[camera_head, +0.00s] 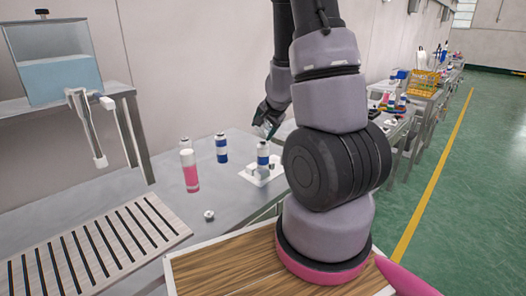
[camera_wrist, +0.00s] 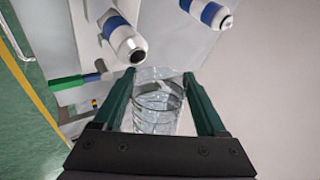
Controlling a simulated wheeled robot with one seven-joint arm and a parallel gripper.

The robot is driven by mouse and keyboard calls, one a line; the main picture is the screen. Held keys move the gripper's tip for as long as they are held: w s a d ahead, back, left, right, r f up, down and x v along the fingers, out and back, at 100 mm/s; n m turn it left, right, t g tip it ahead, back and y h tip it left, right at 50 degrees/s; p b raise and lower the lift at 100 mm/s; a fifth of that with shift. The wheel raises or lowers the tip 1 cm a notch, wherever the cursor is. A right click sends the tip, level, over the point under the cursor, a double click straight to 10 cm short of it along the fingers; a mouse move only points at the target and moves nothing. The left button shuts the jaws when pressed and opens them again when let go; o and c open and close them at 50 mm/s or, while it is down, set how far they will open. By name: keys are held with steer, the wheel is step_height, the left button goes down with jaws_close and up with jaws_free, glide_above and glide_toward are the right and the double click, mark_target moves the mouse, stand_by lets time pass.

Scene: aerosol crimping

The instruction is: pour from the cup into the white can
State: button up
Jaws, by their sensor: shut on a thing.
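My gripper (camera_wrist: 160,78) is shut on a clear cup (camera_wrist: 158,108), with a green finger on each side of it. What is in the cup is hard to tell. In the head view my gripper (camera_head: 268,122) holds the cup above and close to a white can with a blue band (camera_head: 263,158). This can stands upright in a white holder (camera_head: 262,176). In the wrist view the can (camera_wrist: 125,40) shows a dark round opening just beyond the cup's rim, a little to the left. The cup's exact tilt is unclear.
A second blue-banded white can (camera_head: 221,148) stands to the left on the grey table (camera_head: 225,190). A pink-and-white can (camera_head: 190,172) and a small metal part (camera_head: 209,215) are nearer. A tank of bluish liquid (camera_head: 55,62) stands on a shelf at the far left.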

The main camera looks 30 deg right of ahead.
stand_by(0.4)
steer(key=shift+d+r+y, duration=0.25)
steer(key=shift+d+y, duration=0.05)
steer(key=shift+y, duration=0.2)
steer(key=shift+w+d+r+m+g+y, duration=0.2)
steer(key=shift+m+g+y, duration=0.3)
steer(key=shift+y, duration=0.3)
steer(key=shift+d+r+y, duration=0.1)
steer(key=shift+d+y, duration=0.1)
steer(key=shift+y, duration=0.2)
steer(key=shift+w+d+r+m+g+y, duration=0.15)
steer(key=shift+m+g+y, duration=0.4)
steer(key=shift+y, duration=0.55)
